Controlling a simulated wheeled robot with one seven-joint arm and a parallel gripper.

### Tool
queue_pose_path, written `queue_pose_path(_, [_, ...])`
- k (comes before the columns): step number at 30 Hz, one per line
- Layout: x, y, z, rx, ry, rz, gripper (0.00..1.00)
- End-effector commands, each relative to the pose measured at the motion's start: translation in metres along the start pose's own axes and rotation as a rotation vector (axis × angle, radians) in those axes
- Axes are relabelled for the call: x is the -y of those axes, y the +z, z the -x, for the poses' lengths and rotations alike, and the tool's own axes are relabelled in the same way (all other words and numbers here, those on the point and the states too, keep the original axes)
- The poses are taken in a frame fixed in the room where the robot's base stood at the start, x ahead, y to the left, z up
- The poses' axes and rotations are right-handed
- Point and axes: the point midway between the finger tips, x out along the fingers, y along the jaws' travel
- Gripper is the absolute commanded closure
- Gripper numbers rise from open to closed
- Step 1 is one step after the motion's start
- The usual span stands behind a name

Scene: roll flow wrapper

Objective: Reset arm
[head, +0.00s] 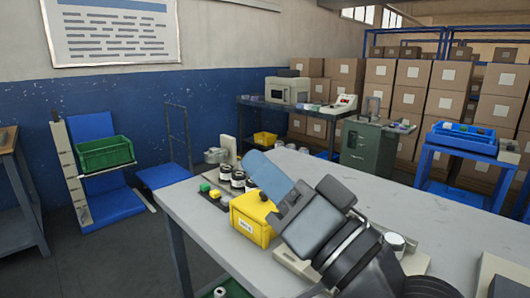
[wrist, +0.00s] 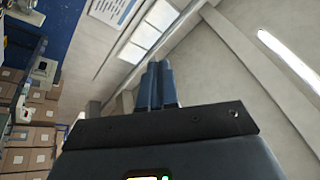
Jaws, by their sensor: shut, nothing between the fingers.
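My gripper (head: 266,172) is raised over the near left part of the grey table (head: 440,220) in the head view, its blue end pointing up and to the left. In the wrist view, the two blue fingers of my gripper (wrist: 157,85) stand side by side, shut and with nothing held. Behind the fingers are the ceiling and windows, so the wrist camera is tilted upward. My arm hides part of the table top.
A blue cart (head: 455,165) and stacked cartons (head: 410,80) stand behind. The table's right middle is fairly clear.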

Motion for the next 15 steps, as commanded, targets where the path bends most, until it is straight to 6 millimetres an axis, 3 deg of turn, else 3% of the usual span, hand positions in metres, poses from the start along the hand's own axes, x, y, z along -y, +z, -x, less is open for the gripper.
queue_pose_path(8, [-0.036,0.018,0.060,-0.199,0.216,-0.041,1.00])
queue_pose_path(15, [-0.064,0.055,0.139,-0.257,0.452,-0.001,1.00])
